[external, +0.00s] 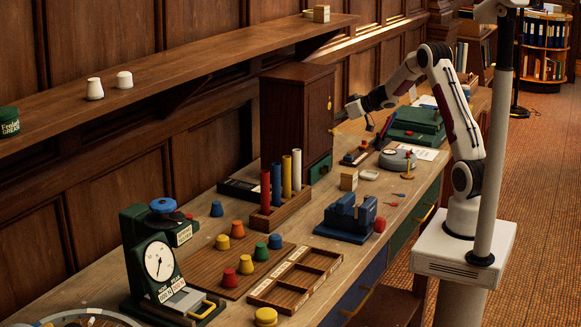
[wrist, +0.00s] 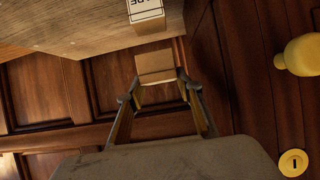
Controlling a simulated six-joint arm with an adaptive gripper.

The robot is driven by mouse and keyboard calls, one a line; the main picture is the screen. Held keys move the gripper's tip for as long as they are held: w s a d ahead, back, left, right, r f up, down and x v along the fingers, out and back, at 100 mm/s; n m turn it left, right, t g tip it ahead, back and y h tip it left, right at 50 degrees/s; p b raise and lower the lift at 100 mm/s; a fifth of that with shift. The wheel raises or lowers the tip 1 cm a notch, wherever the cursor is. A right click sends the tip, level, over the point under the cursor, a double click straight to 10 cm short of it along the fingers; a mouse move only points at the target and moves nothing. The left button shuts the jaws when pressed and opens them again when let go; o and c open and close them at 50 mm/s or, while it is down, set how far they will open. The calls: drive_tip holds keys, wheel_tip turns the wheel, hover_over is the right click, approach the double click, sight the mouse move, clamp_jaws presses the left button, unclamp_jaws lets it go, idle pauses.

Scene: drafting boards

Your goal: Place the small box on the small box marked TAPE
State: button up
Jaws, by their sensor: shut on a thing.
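My gripper (wrist: 155,88) is shut on a small tan cardboard box (wrist: 155,66), held between its two fingertips. In the external view my gripper (external: 364,105) is raised above the desk, right of the wooden cabinet, with the pale held box (external: 353,109) at its tip. In the wrist view a box with a white label (wrist: 146,10) is cut off by the top edge; only the end of its word, seemingly "ADE", shows. In the external view a small tan box (external: 348,179) stands on the desk, and small boxes (external: 320,13) sit on the wall shelf. I cannot read TAPE on any.
Green cases (external: 415,126), a round grey device (external: 397,159) and a blue vise (external: 347,215) are on the desk.

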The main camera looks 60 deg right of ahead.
drive_tip(key=shift+f, duration=0.2)
drive_tip(key=shift+f, duration=1.8)
drive_tip(key=shift+f, duration=0.15)
drive_tip(key=o, duration=1.2)
drive_tip(key=shift+o, duration=0.2)
drive_tip(key=shift+s+r, duration=0.15)
drive_tip(key=shift+r, duration=0.15)
drive_tip(key=v, duration=1.1)
drive_tip(key=shift+s, duration=0.25)
drive_tip(key=shift+r, duration=0.1)
